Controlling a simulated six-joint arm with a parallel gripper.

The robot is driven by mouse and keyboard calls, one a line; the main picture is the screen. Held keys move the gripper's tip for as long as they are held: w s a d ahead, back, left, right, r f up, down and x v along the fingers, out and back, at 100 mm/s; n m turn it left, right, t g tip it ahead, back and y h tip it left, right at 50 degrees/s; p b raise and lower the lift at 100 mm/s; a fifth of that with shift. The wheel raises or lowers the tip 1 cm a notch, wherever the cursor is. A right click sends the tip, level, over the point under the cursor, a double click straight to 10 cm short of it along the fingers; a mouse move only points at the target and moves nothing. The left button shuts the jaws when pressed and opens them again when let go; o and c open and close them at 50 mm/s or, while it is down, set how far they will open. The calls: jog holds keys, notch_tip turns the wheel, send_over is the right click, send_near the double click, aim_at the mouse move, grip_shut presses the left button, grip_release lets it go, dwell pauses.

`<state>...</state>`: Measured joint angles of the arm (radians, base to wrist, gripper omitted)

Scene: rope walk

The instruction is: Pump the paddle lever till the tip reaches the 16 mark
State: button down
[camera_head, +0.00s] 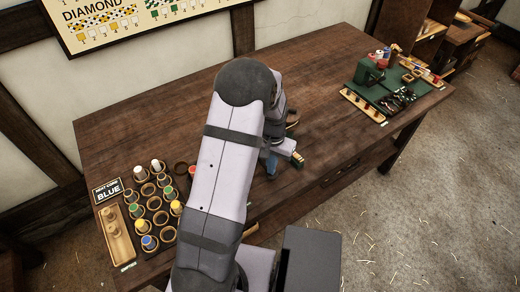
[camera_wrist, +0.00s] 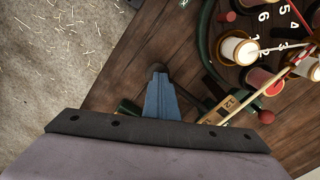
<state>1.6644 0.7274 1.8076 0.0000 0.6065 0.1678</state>
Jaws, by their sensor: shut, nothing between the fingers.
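My gripper (camera_wrist: 159,78) is shut and empty, its blue fingers together over the dark wooden bench in the wrist view. In the head view only a bit of my gripper (camera_head: 271,165) shows past my arm. A wooden scale strip (camera_wrist: 230,107) with a legible 12 lies right of the fingers; a 16 mark is not readable. A green part (camera_wrist: 128,107), perhaps of the paddle lever, shows left of the fingers, partly hidden by my gripper. I cannot tell whether the fingers touch it, nor where the tip stands.
A numbered round fixture with a green rim (camera_wrist: 206,48) holds a white spool (camera_wrist: 238,48) and a red spool (camera_wrist: 262,80) at the upper right. Coloured spools (camera_head: 175,207) and a BLUE sign (camera_head: 108,190) stand at bench left. A green mat (camera_head: 390,88) lies at far right.

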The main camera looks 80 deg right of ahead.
jog(key=shift+w+d+r+p, duration=0.1)
jog(key=shift+r+p, duration=1.95)
jog(key=shift+r, duration=0.7)
jog(key=shift+f, duration=0.25)
jog(key=shift+f+b, duration=1.8)
jog(key=shift+f, duration=0.9)
jog(key=shift+r, duration=0.15)
jog(key=shift+r+p, duration=2.1)
jog(key=shift+r, duration=0.7)
jog(key=shift+f, duration=0.25)
